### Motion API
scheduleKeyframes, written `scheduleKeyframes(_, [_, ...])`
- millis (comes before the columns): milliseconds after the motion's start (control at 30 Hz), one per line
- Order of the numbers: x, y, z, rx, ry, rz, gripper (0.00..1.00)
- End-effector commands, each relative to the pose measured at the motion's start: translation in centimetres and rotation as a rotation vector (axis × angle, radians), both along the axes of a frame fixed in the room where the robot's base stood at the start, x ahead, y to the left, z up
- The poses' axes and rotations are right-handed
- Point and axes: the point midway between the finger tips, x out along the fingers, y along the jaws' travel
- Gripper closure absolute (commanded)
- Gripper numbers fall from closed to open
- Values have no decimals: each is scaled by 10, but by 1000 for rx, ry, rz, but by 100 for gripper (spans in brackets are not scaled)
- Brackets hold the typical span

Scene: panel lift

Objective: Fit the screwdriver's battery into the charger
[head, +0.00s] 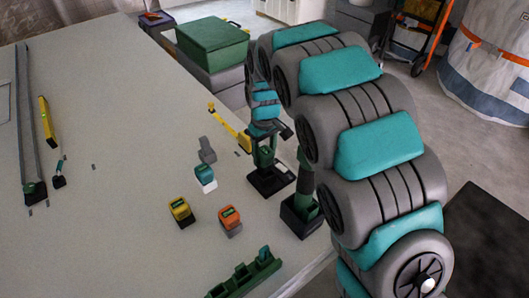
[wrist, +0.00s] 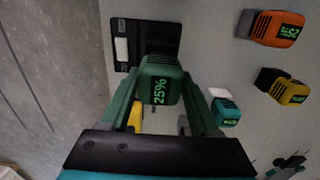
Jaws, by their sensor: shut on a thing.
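My gripper (wrist: 162,100) is shut on a dark green battery (wrist: 159,82), whose display reads 25% in the wrist view. In the head view, my gripper (head: 265,153) and the battery are over a flat black charger (head: 268,187) on the table. The charger, with a white panel, shows just beyond the battery in the wrist view (wrist: 126,58). The battery hides part of the charger, and I cannot tell whether they touch. A dark green and black upright object (head: 303,215) stands right of the charger; I cannot tell whether it is the screwdriver.
Teal (head: 205,179), yellow (head: 181,211) and orange (head: 229,221) batteries stand left of the charger, with a grey piece (head: 207,150) behind. A green rack (head: 245,277) lies at the front edge. A green box (head: 212,44) is at the back. The table's left middle is mostly clear.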

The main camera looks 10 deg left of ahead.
Motion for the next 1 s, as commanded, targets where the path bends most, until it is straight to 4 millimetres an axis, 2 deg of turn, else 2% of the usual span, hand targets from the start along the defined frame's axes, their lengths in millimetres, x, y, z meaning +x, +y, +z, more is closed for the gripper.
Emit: scheduleKeyframes(1000, [0,0,-7,1,-1,0,100])
